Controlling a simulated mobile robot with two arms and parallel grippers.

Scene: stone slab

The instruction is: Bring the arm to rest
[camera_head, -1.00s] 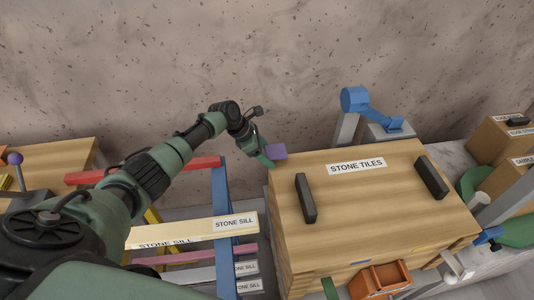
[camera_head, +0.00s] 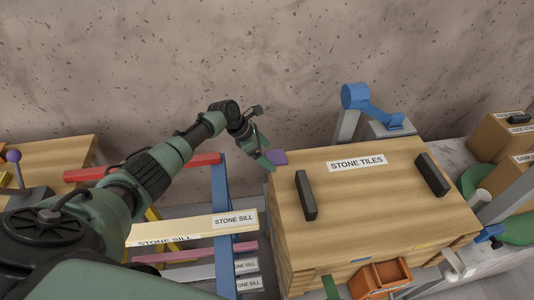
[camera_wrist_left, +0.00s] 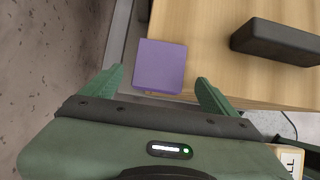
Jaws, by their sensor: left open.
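My left arm reaches in from the left in the head view. Its gripper (camera_head: 267,160) is at the near-left back corner of the wooden crate labelled "STONE TILES" (camera_head: 385,200), beside a small purple block (camera_head: 280,157). In the left wrist view the gripper (camera_wrist_left: 159,78) is open. Its two green fingers are spread apart, with the purple block (camera_wrist_left: 161,66) showing between and beyond their tips, at the edge of the wooden top. Nothing is seen gripped. Whether a finger touches the block cannot be told. My right gripper is not seen.
Black handles (camera_head: 306,196) stand up from the crate lid. A blue clamp-like fixture (camera_head: 370,105) stands behind it. A rack with "STONE SILL" pieces (camera_head: 195,230) is below my arm. An orange bin (camera_head: 380,279) is in front. The wall is close behind.

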